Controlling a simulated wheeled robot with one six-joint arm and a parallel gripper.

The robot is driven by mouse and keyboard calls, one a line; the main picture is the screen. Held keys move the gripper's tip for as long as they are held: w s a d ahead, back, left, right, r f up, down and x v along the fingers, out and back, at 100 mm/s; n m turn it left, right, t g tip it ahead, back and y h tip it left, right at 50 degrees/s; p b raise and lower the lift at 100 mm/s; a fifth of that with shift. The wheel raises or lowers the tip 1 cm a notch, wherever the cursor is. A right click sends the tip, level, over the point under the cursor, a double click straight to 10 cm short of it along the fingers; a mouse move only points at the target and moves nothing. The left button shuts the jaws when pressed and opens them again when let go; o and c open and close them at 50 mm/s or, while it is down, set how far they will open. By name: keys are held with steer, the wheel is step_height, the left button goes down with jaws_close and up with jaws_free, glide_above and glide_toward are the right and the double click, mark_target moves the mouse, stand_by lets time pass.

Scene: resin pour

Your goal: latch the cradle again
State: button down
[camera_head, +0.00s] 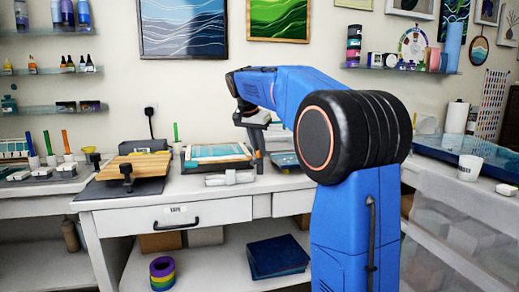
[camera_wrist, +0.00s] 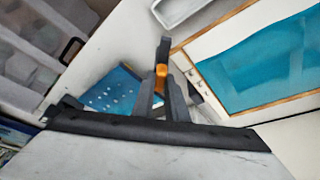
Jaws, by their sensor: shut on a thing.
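A cradle with a light wooden frame (camera_head: 188,165) around a blue panel stands on the white bench. In the wrist view its wooden edge (camera_wrist: 225,113) and blue panel are at the upper right. My gripper (camera_wrist: 163,85) is shut on a small orange latch piece (camera_wrist: 161,70) beside that edge. A dark bar stands up just beyond the fingertips. Whether the latch is engaged cannot be told.
A wooden board with a black clamp (camera_head: 127,174) is left of the cradle. A pale object (camera_head: 230,178) lies in front of the cradle. A blue perforated piece (camera_wrist: 112,92) lies left of my fingers. A white cup (camera_head: 470,167) stands on the right bench.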

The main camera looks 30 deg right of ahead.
steer(key=m, duration=0.2)
steer(key=m+g, duration=0.1)
steer(key=m, duration=0.1)
steer(key=shift+w+m+g+h, duration=0.2)
steer(key=shift+m+g+h, duration=0.1)
steer(key=shift+w+m+g, duration=0.1)
steer(key=shift+m+g, duration=0.7)
steer(key=shift+m, duration=1.1)
steer(key=c, duration=1.8)
jaws_free()
steer(key=shift+o, duration=0.2)
steer(key=shift+a+r, duration=0.1)
steer(key=v, duration=1.1)
steer(key=shift+r, duration=0.4)
steer(key=shift+w, duration=0.1)
